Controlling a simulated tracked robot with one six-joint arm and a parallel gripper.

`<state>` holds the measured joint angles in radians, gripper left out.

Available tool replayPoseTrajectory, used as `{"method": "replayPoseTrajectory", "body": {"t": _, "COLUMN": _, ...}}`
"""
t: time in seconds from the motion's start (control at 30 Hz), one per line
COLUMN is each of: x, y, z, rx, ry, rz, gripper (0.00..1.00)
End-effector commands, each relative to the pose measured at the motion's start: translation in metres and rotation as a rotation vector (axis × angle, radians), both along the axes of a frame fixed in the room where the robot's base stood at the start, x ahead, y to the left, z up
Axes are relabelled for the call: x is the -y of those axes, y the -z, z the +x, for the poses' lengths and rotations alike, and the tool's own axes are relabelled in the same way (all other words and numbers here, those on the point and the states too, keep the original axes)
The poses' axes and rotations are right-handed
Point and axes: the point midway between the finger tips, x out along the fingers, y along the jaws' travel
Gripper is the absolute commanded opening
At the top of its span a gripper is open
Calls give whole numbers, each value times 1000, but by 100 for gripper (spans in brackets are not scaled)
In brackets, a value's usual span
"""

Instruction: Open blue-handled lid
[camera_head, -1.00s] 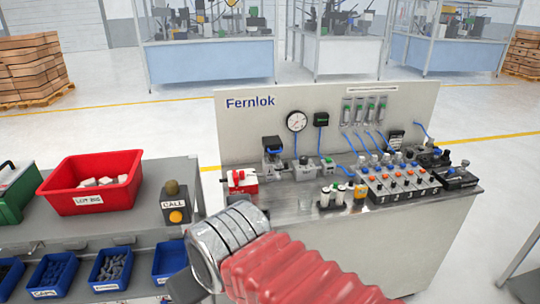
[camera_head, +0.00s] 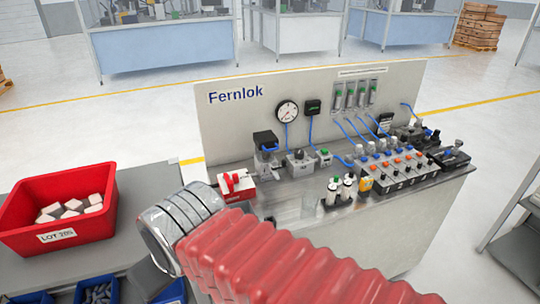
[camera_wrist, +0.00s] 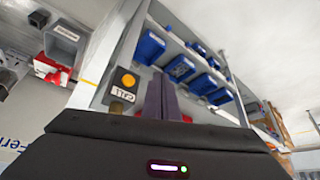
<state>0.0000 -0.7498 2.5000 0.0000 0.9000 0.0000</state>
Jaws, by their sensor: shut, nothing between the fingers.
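On the Fernlok bench, a small grey unit with a dark top (camera_head: 265,138) stands at the left of the back panel. A bit of blue shows at its front, which may be the blue handle; it is too small to be sure, and I cannot tell how its lid sits. My gripper (camera_wrist: 160,98) shows in the wrist view with its dark fingers together and empty. It points toward the side table with the blue bins, apart from the bench unit. In the head view my red-sleeved arm covers the lower middle, and the fingertips are hidden.
A red device (camera_head: 236,186) sits at the bench's left front corner. Bottles (camera_head: 340,190) and a valve row (camera_head: 395,165) stand to the right. A red bin (camera_head: 62,237) of pale blocks is on the side table. The CALL box (camera_wrist: 122,88) and blue bins (camera_wrist: 180,68) show in the wrist view.

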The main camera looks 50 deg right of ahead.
Motion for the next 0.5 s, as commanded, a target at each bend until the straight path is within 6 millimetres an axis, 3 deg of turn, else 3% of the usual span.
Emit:
{"method": "replayPoseTrajectory", "body": {"t": 0.37, "x": 1, "y": 0, "z": 1, "rx": 1, "ry": -1, "rz": -3, "gripper": 0}}
{"method": "replayPoseTrajectory", "body": {"t": 0.5, "x": 12, "y": 0, "z": 12, "rx": 21, "ry": -31, "rz": -48, "gripper": 0}}
